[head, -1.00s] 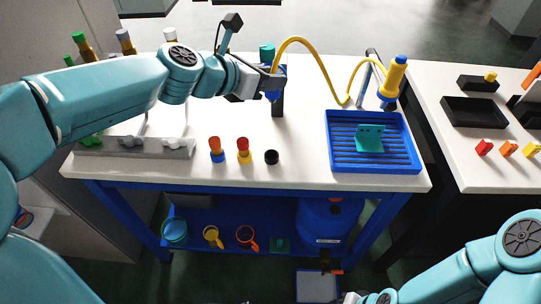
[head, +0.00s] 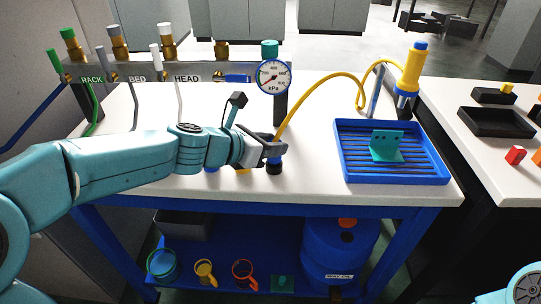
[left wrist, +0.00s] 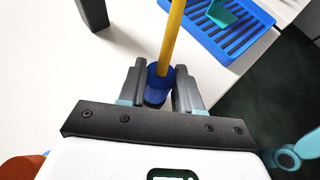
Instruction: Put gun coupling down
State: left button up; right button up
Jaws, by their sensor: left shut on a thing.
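The gun coupling (head: 274,164) is a blue collar with a dark lower end, on the end of the yellow hose (head: 312,88). My left gripper (head: 268,150) is shut on it, low over the front part of the white bench. In the left wrist view the blue coupling (left wrist: 157,86) stands roughly upright between the two fingers (left wrist: 160,88), with the hose rising from it. I cannot tell whether its lower end touches the bench top. My right gripper is out of view.
A blue slatted tray (head: 346,166) holding a teal bracket (head: 386,146) lies to the right. The yellow spray gun (head: 411,68) stands behind it. A pressure gauge (head: 272,77) and the valve manifold (head: 150,72) are at the back. My left arm mostly hides small fittings on the bench.

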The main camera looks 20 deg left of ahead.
pick_arm(q)
jog(key=shift+w+f, duration=0.1)
jog(key=shift+f, duration=0.25)
jog(key=shift+r, duration=0.15)
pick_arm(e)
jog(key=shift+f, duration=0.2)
pick_arm(q)
jog(key=shift+f, duration=0.3)
jog(key=o, duration=1)
jog(key=shift+c, duration=0.2)
jog(key=shift+r, duration=0.1)
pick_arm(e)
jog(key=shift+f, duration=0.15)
